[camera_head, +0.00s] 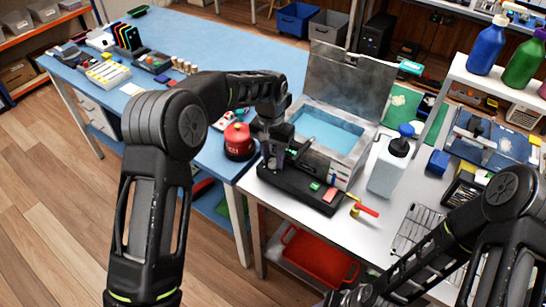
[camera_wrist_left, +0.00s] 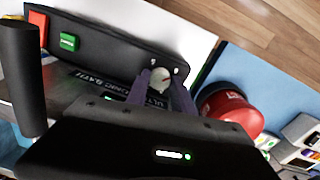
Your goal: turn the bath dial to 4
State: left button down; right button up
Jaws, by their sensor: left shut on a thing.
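The ultrasonic bath (camera_head: 359,150) is a metal tank of blue liquid with its lid (camera_head: 345,85) raised. Its black control panel (camera_head: 297,192) runs along the front, with a green button (camera_head: 315,186) and a red button (camera_head: 330,195). In the left wrist view the dial (camera_wrist_left: 161,78) is a pale round knob with a small red mark; I cannot read a number at it. My left gripper (camera_wrist_left: 161,92) is shut on the dial, one finger on each side. In the head view this gripper (camera_head: 273,160) hides the dial. My right arm is at the lower right; its fingers are not clear.
A red round container (camera_head: 238,141) stands close left of my left gripper. A red-handled tool (camera_head: 364,209) lies in front. A wire rack (camera_head: 418,228) lies near my right arm.

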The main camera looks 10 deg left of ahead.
aim_at(273, 160)
pick_arm(q)
jog(key=shift+m, duration=0.3)
jog(key=shift+m+b, duration=0.3)
jog(key=shift+m, duration=2.5)
jog(key=c, duration=1.1)
grip_release()
jog(key=shift+w+a+r+b, duration=0.1)
jog(key=shift+r+b, duration=0.25)
jog(key=shift+r, duration=1.6)
jog(key=shift+w+r+b, duration=0.1)
jog(key=shift+r+b, duration=0.2)
jog(key=shift+r, duration=1.65)
